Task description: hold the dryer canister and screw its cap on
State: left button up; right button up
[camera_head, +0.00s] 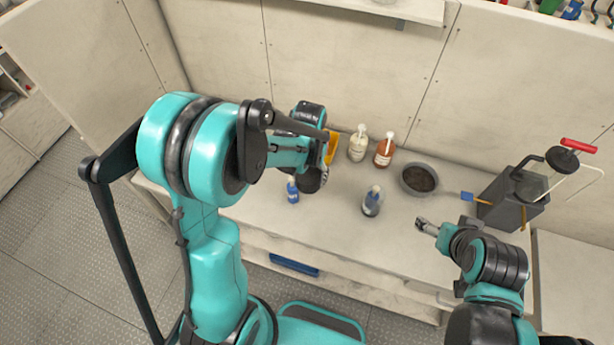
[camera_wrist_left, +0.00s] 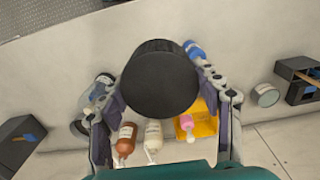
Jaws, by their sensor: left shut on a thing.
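My left gripper (camera_wrist_left: 164,110) is shut on a black cylinder, which I take for the dryer canister (camera_wrist_left: 160,78). Its round end shows between the two fingers in the left wrist view. In the head view the dark canister (camera_head: 312,181) is held over the worktop, partly hidden by the gripper and arm. A small round piece with a grey face and pale rim (camera_wrist_left: 265,95) sits on the worktop in the left wrist view; I cannot tell if it is the cap. My right gripper (camera_head: 422,223) is apart from the canister, near the worktop's front; its jaws are too small to read.
A blue bottle (camera_head: 292,190) and a clear dark-based bottle (camera_head: 371,203) stand near the front. White (camera_head: 358,146) and brown (camera_head: 384,151) bottles and a yellow bin (camera_head: 331,149) are behind. A bowl (camera_head: 420,178) and a grey machine (camera_head: 512,205) are at right.

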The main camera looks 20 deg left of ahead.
pick_arm(q)
jog(key=w+d+f+b, duration=0.1)
jog(key=w+d, duration=0.3)
jog(key=d, duration=0.2)
jog(key=w+d+f, duration=0.2)
jog(key=w+d, duration=0.2)
jog(key=d, duration=0.3)
send_near(373, 202)
jog(key=w, duration=0.1)
jog(key=w+r, duration=0.1)
jog(key=w+b, duration=0.1)
jog(key=shift+w+d+r, duration=0.15)
jog(key=shift+r, duration=0.1)
jog(key=shift+d+f, duration=0.15)
jog(key=shift+f, duration=0.25)
notch_tip(373, 202, down, 5)
jog(key=shift+r+b, duration=0.15)
jog(key=shift+b, duration=1.1)
